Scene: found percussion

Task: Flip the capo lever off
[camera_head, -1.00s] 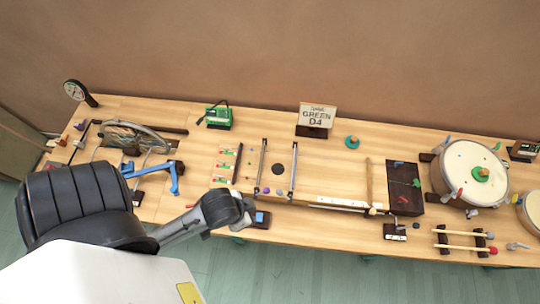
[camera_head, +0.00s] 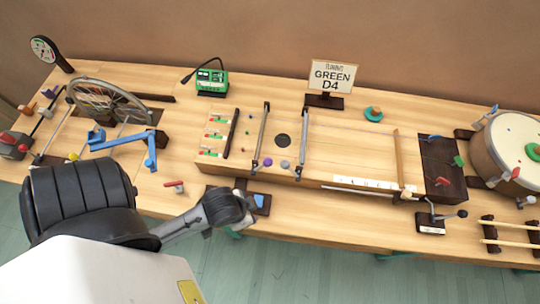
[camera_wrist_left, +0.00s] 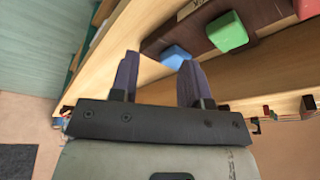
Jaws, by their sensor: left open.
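The stringed wooden box (camera_head: 345,150) lies along the middle of the table. A light wooden bar (camera_head: 400,158) crosses its right part. A small lever with a dark ball end (camera_head: 462,213) stands on a dark base in front of the box's right end. I cannot tell which of these is the capo lever. My left gripper (camera_head: 240,203) is near the table's front edge, at the box's left front corner; its fingers are hard to make out there. In the left wrist view its two fingers (camera_wrist_left: 157,80) are apart and empty, close to a blue block (camera_wrist_left: 175,57). My right gripper is not in view.
Green (camera_wrist_left: 225,32) and red (camera_wrist_left: 305,8) blocks sit beside the blue one on a dark wooden strip. A small red handle (camera_head: 174,187) lies left of my gripper. A drum (camera_head: 510,150) stands at the right, a spoked wheel (camera_head: 105,100) at the left. A sign reads GREEN D4 (camera_head: 333,76).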

